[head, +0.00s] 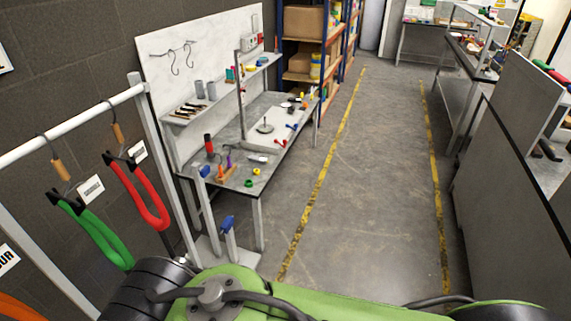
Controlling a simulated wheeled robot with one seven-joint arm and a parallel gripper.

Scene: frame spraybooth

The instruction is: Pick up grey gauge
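A workbench (272,168) stands left of centre, with a raised back shelf (182,121). I cannot tell for certain which thing is the grey gauge. A small grey round piece with a thin upright stem (265,127) stands on a white board (281,113) on the bench. A small pale grey item (257,158) lies nearer, towards the front of the bench. Two grey cylinders (205,91) stand on the shelf. All are too small to make out in detail. My gripper is not in view; green and black parts of my own body fill the bottom edge.
A rail (75,124) at left carries hooks with green (103,240) and red (143,196) looped tools. Small coloured tools lie on the bench, including a red-and-black bottle (209,146). The floor aisle (365,180) between yellow lines is clear. Grey cabinets (500,180) stand at right.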

